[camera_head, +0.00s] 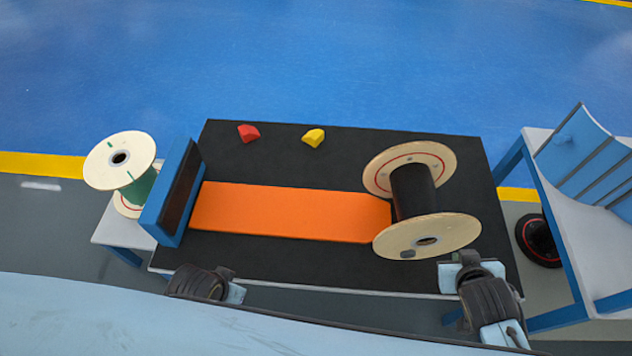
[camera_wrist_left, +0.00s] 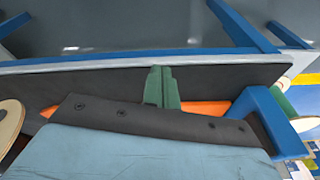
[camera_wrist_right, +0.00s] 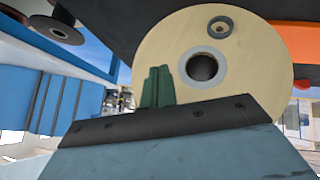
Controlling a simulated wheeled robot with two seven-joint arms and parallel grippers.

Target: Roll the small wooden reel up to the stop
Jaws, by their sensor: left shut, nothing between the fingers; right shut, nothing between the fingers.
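The wooden reel (camera_head: 427,236), with pale flanges and a black-wound core, stands on its rims at the right end of the orange strip (camera_head: 290,211). The stop (camera_head: 170,196), a blue frame with a dark face, is at the strip's left end, well apart from the reel. My right gripper (camera_head: 462,272) is shut and empty near the reel's front flange. Its green fingers (camera_wrist_right: 157,87) show before that flange (camera_wrist_right: 250,90) in the right wrist view; contact cannot be told. My left gripper (camera_wrist_left: 162,88) is shut and empty at the table's front edge, near the stop.
A green-cored reel (camera_head: 121,163) stands on a stand at left. A blue-and-white rack (camera_head: 580,210) is at right. The strip between reel and stop is clear.

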